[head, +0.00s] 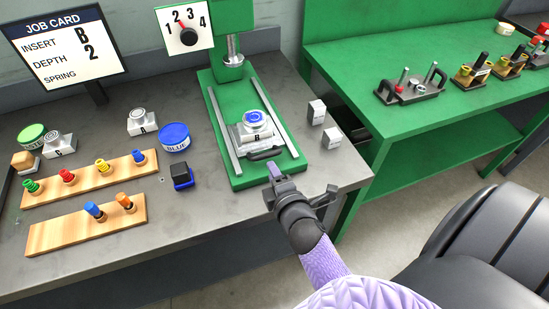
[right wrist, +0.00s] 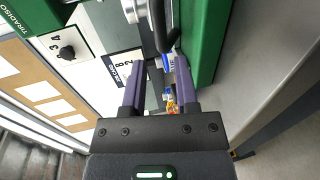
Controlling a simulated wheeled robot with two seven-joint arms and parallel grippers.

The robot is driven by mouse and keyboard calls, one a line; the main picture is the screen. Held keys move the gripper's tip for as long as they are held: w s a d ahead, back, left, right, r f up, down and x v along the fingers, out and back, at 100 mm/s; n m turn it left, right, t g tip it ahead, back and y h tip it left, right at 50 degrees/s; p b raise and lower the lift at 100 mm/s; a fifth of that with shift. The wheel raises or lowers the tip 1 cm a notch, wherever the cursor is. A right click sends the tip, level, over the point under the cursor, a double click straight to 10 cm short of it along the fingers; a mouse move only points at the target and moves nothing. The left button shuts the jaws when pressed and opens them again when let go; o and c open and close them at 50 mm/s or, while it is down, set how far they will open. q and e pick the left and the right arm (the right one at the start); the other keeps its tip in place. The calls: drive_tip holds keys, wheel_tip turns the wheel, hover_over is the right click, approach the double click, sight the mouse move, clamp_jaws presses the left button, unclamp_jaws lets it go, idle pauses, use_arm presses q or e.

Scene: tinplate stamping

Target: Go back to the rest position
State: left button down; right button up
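My right gripper (head: 276,179) is just in front of the green press bed, close to the black handle (head: 265,154) of the die block. In the right wrist view its two purple fingers (right wrist: 160,75) stand apart with nothing held between them. The die block (head: 258,138), marked B, sits on the press bed (head: 238,178) with a round tin piece with a blue centre (head: 254,119) on top. The gripper looks clear of the handle, though the exact gap is hard to tell. My left gripper is not in view.
The job card (head: 66,50) reads insert B, depth 2. A numbered dial (head: 184,29) is beside the press. Wooden peg racks (head: 90,180), a blue tin (head: 174,136) and a green tin (head: 31,136) are left. A green bench (head: 400,119) is farther right.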

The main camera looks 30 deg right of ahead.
drive_tip(key=shift+s, duration=0.1)
idle(0.3)
drive_tip(key=shift+s+d+m+g, duration=0.2)
drive_tip(key=shift+m+g, duration=0.1)
drive_tip(key=shift+m, duration=0.1)
drive_tip(key=s+a+m+g+y, duration=0.2)
drive_tip(key=s+a+m+g, duration=0.2)
drive_tip(key=s+m+g, duration=0.3)
drive_tip(key=s+a+m+g+y, duration=0.2)
drive_tip(key=s+a+m+g, duration=0.3)
drive_tip(key=s, duration=0.5)
drive_tip(key=s+d+f+g+b, duration=0.1)
drive_tip(key=s+f, duration=0.1)
drive_tip(key=f, duration=0.9)
drive_tip(key=s+d+f+b, duration=0.1)
drive_tip(key=s+f, duration=0.1)
drive_tip(key=f, duration=0.9)
drive_tip(key=s+d+f+g, duration=0.1)
drive_tip(key=s+d+f, duration=0.1)
drive_tip(key=s+f, duration=0.7)
drive_tip(key=s, duration=0.3)
drive_tip(key=shift+f+b, duration=0.25)
drive_tip(key=shift+b, duration=0.05)
